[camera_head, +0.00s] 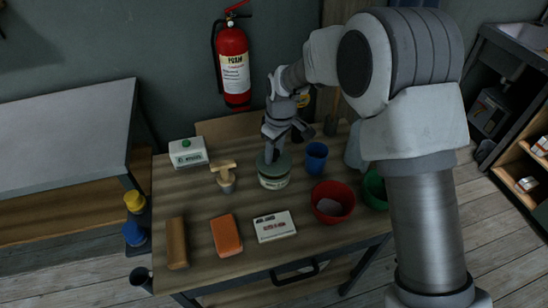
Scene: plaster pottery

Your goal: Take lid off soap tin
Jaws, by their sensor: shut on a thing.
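The soap tin (273,182) appears to be the round, pale, labelled tin near the middle of the wooden table. Its grey-green lid (265,164) sits at the tin's top; I cannot tell whether there is a small gap between them. My gripper (272,154) points down from above and is shut on the lid, at its middle. The fingertips and the part they grip are small and partly hidden.
Close by are a blue cup (316,157), a red bowl (332,202) and a wooden-handled tool (225,177). A white box (188,152), an orange block (226,235), a brown block (176,242) and a white card-like box (274,226) lie around. A green bowl (375,189) stands right.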

